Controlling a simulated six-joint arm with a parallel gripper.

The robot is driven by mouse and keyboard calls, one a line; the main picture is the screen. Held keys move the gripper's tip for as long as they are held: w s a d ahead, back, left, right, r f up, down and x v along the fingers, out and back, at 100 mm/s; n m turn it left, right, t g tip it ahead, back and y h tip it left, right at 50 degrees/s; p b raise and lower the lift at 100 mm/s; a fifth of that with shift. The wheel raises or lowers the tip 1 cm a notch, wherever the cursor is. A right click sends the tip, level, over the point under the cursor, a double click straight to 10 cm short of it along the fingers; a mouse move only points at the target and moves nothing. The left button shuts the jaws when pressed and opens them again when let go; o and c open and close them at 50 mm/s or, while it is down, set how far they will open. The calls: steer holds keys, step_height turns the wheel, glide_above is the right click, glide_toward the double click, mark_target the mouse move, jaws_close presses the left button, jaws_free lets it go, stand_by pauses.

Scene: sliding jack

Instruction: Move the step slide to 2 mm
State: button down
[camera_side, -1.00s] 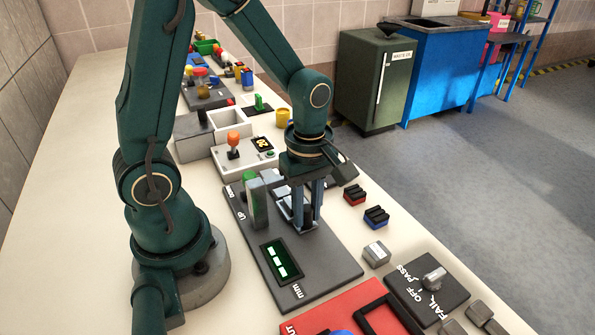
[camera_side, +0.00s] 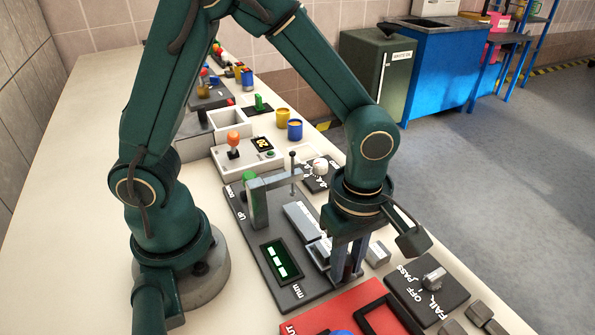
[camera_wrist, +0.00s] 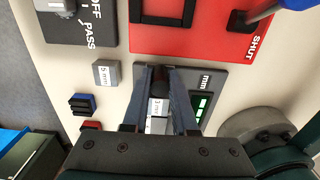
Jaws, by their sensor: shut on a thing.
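The step slide (camera_side: 301,222) is a light grey stepped bar on the dark base plate (camera_side: 245,232). It reaches toward the plate's near end. My gripper (camera_side: 345,277) is shut on the slide's dark end knob (camera_wrist: 160,76), mostly hidden between the fingers in the side view. A step (camera_wrist: 157,107) marked "3 mm" shows between the fingers in the wrist view. A green-topped post (camera_side: 257,202) carries a grey arm with a thin vertical rod (camera_side: 293,172) above the slide's far end. The display (camera_side: 281,262) shows green dashes; it also shows in the wrist view (camera_wrist: 201,107).
A loose grey "5 mm" block (camera_wrist: 106,73) lies beside the plate, with blue (camera_wrist: 82,104) and red blocks near it. A red panel (camera_side: 345,312) and a PASS/OFF/FAIL switch box (camera_side: 428,290) lie close in front. An orange-knobbed panel (camera_side: 233,153) stands behind.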

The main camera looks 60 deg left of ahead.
steer(key=shift+d, duration=0.25)
steer(key=c, duration=0.7)
jaws_free()
steer(key=shift+a, duration=0.1)
steer(key=shift+r, duration=0.15)
steer(key=shift+r, duration=2.5)
steer(key=shift+r, duration=3.95)
steer(key=shift+w+a, duration=0.1)
